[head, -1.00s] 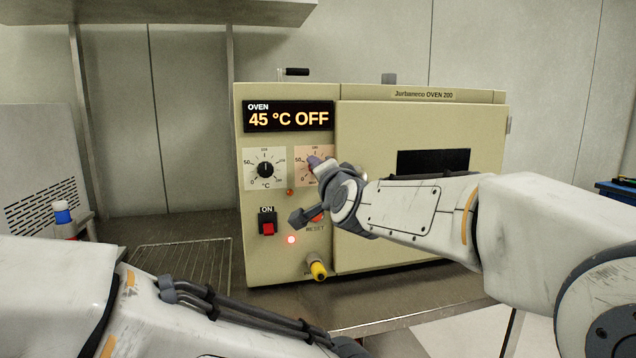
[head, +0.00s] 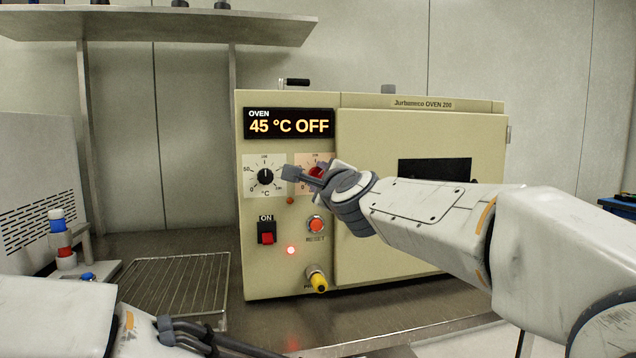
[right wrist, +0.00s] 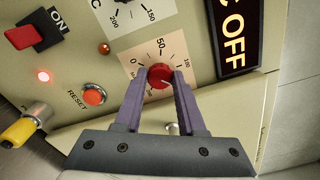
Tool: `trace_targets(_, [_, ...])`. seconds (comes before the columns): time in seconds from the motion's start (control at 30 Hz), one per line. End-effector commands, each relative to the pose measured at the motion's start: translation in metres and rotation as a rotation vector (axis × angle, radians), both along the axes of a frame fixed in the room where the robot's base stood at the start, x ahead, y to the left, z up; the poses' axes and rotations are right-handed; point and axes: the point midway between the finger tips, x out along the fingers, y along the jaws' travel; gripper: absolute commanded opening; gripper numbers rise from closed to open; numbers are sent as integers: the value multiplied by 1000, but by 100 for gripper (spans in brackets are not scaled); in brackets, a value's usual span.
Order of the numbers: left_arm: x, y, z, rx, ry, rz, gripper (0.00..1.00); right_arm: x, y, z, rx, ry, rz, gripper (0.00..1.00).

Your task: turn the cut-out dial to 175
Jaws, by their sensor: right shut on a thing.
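The cut-out dial (head: 316,172) is a red round knob on a pale pink scale plate, right of the black temperature dial (head: 265,176) on the oven front. In the right wrist view the red knob (right wrist: 160,75) sits between the two purple fingers of my right gripper (right wrist: 160,80), which is shut on it. In the head view my right gripper (head: 308,173) covers much of the dial. A small light mark shows low on the knob's right side in the wrist view; I cannot read its exact setting.
The oven display (head: 288,124) reads 45 °C OFF. Below the dials are a red ON switch (head: 267,233), a lit red lamp (head: 291,250), a red RESET button (head: 316,224) and a yellow-tipped plug (head: 319,283). A wire rack (head: 178,280) lies on the bench at left.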

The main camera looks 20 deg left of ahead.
Motion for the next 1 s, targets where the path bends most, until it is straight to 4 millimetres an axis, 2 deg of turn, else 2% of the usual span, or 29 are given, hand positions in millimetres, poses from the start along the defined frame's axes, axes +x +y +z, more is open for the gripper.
trace_targets(0.6, [0,0,-16,0,0,0,0,0,1,-3,477,330,2,0])
trace_targets(1.0, [0,0,-21,0,0,0,0,1,0,-3,707,487,1,0])
